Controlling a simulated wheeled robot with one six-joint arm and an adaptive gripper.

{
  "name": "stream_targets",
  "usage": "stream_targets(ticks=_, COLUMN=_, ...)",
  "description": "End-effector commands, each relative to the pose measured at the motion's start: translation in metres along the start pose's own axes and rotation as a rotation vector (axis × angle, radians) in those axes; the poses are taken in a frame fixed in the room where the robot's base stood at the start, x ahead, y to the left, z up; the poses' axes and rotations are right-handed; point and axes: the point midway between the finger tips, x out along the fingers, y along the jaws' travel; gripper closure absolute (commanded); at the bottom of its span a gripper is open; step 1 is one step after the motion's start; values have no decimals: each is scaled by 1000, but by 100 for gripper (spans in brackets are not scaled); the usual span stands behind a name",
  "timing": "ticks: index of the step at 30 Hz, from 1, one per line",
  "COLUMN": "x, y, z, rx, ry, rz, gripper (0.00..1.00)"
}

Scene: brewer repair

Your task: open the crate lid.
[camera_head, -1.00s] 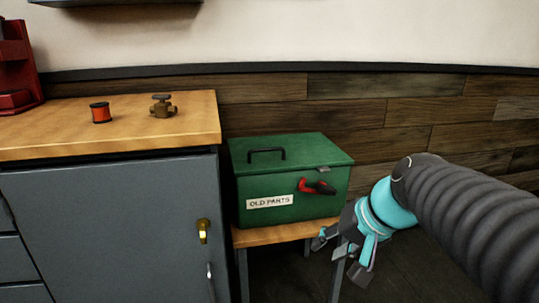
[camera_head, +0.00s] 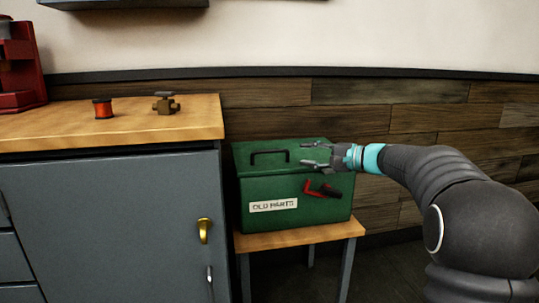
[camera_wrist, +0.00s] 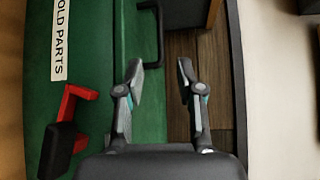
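The green crate (camera_head: 300,208) with an "OLD PARTS" label stands on a small wooden stand. Its lid (camera_head: 250,148) is shut and has a dark handle (camera_head: 268,153) on top. A red and black latch (camera_head: 322,189) is on the crate's front; it also shows in the wrist view (camera_wrist: 70,125). My gripper (camera_head: 312,155) is open and empty near the right part of the lid. In the wrist view my gripper's fingers (camera_wrist: 160,85) are apart, with the lid's back edge and the wooden wall between them. The handle (camera_wrist: 152,35) lies ahead of the left finger there.
A grey cabinet with a wooden top (camera_head: 120,120) stands left of the crate, close to it. An orange spool (camera_head: 103,109) and a brass valve (camera_head: 166,104) stand on it. The wooden plank wall (camera_head: 430,120) is behind the crate. Floor to the right looks clear.

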Motion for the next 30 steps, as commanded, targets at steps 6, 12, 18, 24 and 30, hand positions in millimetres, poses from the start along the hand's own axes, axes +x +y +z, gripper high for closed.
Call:
stream_targets(ticks=6, x=31, y=0, z=1, rx=1, ry=-3, rz=1, gripper=63)
stream_targets(ticks=12, x=69, y=0, z=2, rx=1, ry=-4, rz=1, gripper=63)
stream_targets(ticks=18, x=104, y=0, z=2, rx=-1, ry=-2, rz=2, gripper=63)
stream_targets(ticks=24, x=126, y=0, z=1, rx=0, ry=-1, rz=2, gripper=63)
stream_targets(ticks=30, x=134, y=0, z=1, rx=1, ry=1, rz=2, gripper=63)
